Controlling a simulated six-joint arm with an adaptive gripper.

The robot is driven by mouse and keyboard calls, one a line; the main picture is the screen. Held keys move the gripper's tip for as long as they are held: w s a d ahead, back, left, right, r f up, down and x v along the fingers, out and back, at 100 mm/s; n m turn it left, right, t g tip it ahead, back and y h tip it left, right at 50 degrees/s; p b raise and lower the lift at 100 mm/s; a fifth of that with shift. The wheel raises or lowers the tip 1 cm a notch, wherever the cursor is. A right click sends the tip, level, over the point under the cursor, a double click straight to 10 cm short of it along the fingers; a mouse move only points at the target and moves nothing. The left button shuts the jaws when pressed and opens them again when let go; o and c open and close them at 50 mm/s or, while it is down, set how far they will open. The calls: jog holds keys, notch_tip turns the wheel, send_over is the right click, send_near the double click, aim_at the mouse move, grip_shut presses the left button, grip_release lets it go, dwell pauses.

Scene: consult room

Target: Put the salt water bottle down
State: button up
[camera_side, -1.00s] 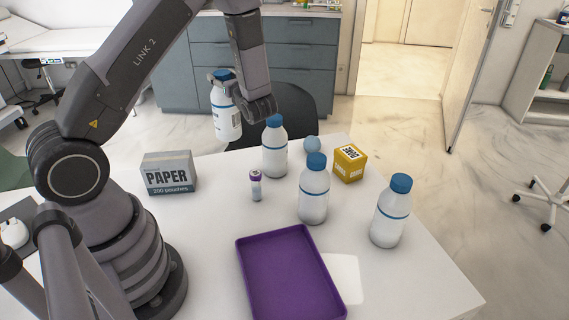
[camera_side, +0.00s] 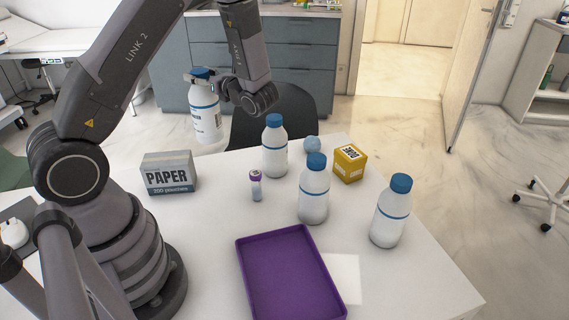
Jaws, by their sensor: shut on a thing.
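A white bottle with a blue cap (camera_side: 207,117) is held in the air by my gripper (camera_side: 203,78), which is shut on it near the cap. The bottle is a little tilted and shows above the table's far edge, with some dark print and a blue band on its side. Three similar white bottles with blue caps stand upright on the white table: one at the back (camera_side: 275,152), one in the middle (camera_side: 313,194) and one at the right (camera_side: 390,215). I cannot read which bottle is salt water.
A purple tray (camera_side: 241,262) lies at the front of the table. A grey paper box (camera_side: 169,173), a small purple-capped vial (camera_side: 256,187), a blue ball (camera_side: 312,144) and a yellow box (camera_side: 349,164) stand around. The table (camera_side: 210,215) is clear between paper box and tray.

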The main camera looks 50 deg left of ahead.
jog(key=s+d+f+n+g+h, duration=0.2)
jog(key=s+d+n+g+h, duration=1.15)
jog(key=s+d, duration=0.25)
jog(key=w+d+r+n+t+h, duration=0.25)
jog(key=d+n+h, duration=0.55)
jog(key=d, duration=0.4)
jog(key=w+d+r+n+t+h, duration=0.1)
jog(key=w+d+n+t+h, duration=0.35)
jog(key=d+h, duration=0.65)
notch_tip(320, 180, down, 15)
jog(key=shift+s+f+n+g, duration=0.15)
jog(key=shift+s+n+g, duration=0.25)
jog(key=shift+s+g, duration=0.05)
jog(key=shift+d+f, duration=0.1)
jog(key=shift+f, duration=0.05)
jog(key=o, duration=1.2)
